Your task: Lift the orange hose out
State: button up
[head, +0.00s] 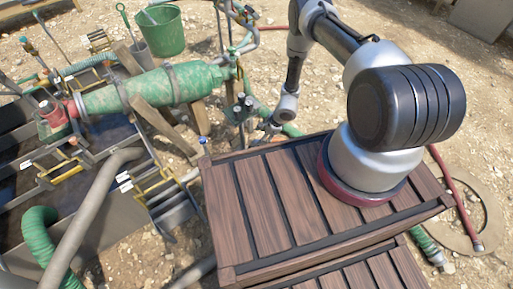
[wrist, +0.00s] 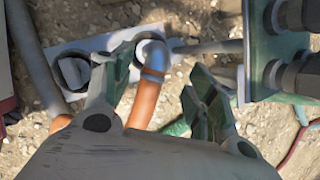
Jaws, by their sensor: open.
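In the wrist view an orange hose (wrist: 145,103) runs up between my gripper's fingers. Its upper end has a blue-grey collar (wrist: 155,54), which sits at the right-hand round opening of a pale plate (wrist: 108,42). The lower part of the hose passes out of sight behind my gripper. My gripper (wrist: 158,80) is open, with one green-grey finger left of the hose and one right of it. The right finger is clearly apart from the hose; whether the left one touches it I cannot tell. In the head view my gripper (head: 267,128) is small beyond the wooden crate, and I cannot make out this hose.
A second round opening (wrist: 75,72) is left in the plate, beside a grey hose (wrist: 35,58). A green block with dark fittings (wrist: 270,75) stands close on the right. The wooden crate (head: 275,195), green cylinder (head: 150,90) and tank (head: 90,240) surround the work area.

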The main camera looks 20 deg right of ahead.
jog(key=x, duration=0.6)
jog(key=shift+s+f, duration=0.15)
jog(key=shift+f, duration=0.2)
grip_shut()
